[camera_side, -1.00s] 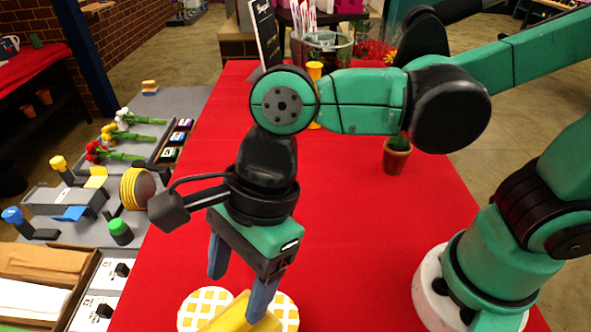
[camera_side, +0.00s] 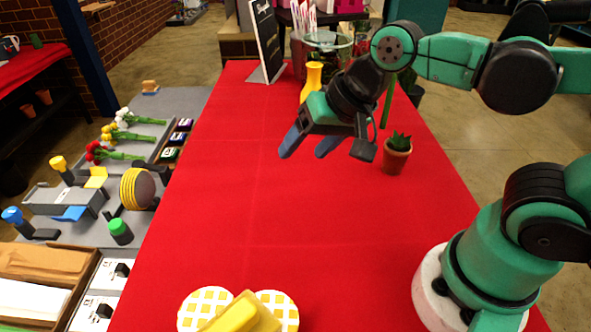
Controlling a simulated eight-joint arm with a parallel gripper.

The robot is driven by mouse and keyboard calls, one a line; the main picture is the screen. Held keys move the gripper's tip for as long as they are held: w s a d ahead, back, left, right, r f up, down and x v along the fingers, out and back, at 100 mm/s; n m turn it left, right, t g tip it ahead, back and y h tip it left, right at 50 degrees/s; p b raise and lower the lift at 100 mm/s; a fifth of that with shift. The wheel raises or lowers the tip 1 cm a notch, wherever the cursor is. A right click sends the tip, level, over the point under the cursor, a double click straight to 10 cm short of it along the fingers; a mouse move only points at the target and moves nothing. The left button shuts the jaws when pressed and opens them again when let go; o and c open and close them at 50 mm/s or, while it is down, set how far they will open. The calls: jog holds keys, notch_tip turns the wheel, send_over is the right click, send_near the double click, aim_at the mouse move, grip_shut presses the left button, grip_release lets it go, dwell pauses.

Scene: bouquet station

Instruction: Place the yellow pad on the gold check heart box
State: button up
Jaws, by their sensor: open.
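The gold check heart box (camera_side: 205,303) is at the bottom of the view, with white and gold squares and two rounded lobes; its lower part is cut off by the picture edge. The yellow pad (camera_side: 242,314), a thick yellow block, lies slanted across the middle of the box, between the lobes. Its lower end is cut off, so I cannot tell how fully it rests on the box. My gripper (camera_side: 306,150) is open and empty, raised over the far half of the red table, well away from the pad and box.
A yellow vase (camera_side: 312,80) and a small potted succulent (camera_side: 396,154) stand near my gripper. A black sign (camera_side: 266,40) stands at the back. A grey side table at left holds flowers (camera_side: 125,135), stamps and a ribbon roll (camera_side: 137,189). The red table's middle (camera_side: 290,220) is clear.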

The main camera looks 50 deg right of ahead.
jog(key=d+n, duration=0.1)
jog(key=d+n+h, duration=0.1)
jog(key=d+n, duration=0.1)
jog(key=d+f+n+t, duration=0.1)
jog(key=d, duration=0.1)
jog(key=shift+w+d+n+h, duration=0.1)
jog(key=shift+d+n+h, duration=0.15)
jog(key=shift+n+h, duration=0.15)
